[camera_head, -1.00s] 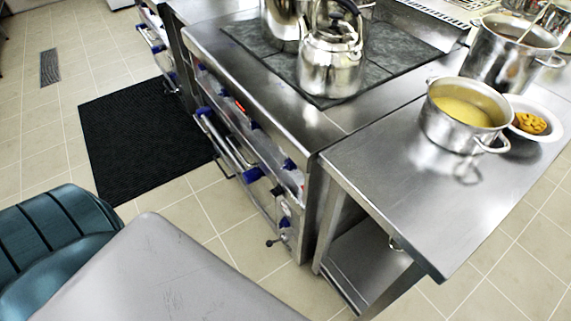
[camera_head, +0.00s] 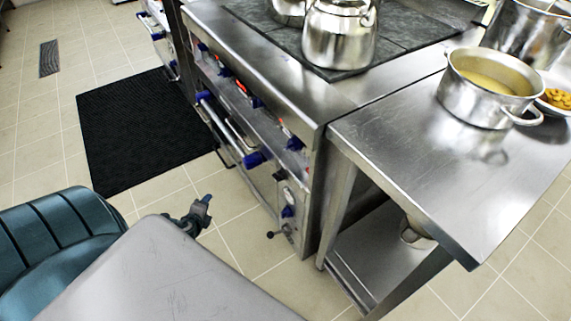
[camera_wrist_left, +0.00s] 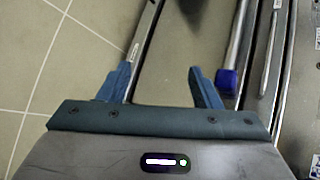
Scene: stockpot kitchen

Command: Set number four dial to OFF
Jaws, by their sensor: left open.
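The stove (camera_head: 262,75) has a row of small dials along its front edge, some blue and some with red parts. One blue dial (camera_head: 295,143) is at the near right end, and a red-marked dial (camera_head: 240,88) is farther along. I cannot read their numbers or settings. My left gripper (camera_head: 207,203) shows low over the floor, in front of the stove and apart from it. In the left wrist view its two blue fingers (camera_wrist_left: 160,85) are spread with nothing between them. My right gripper is not in view.
An oven handle (camera_head: 228,132) with blue ends runs below the dials; a blue handle end (camera_wrist_left: 227,82) shows in the wrist view. A kettle (camera_head: 340,35) and a pot (camera_head: 490,85) stand above. A black mat (camera_head: 135,130) covers the floor at left.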

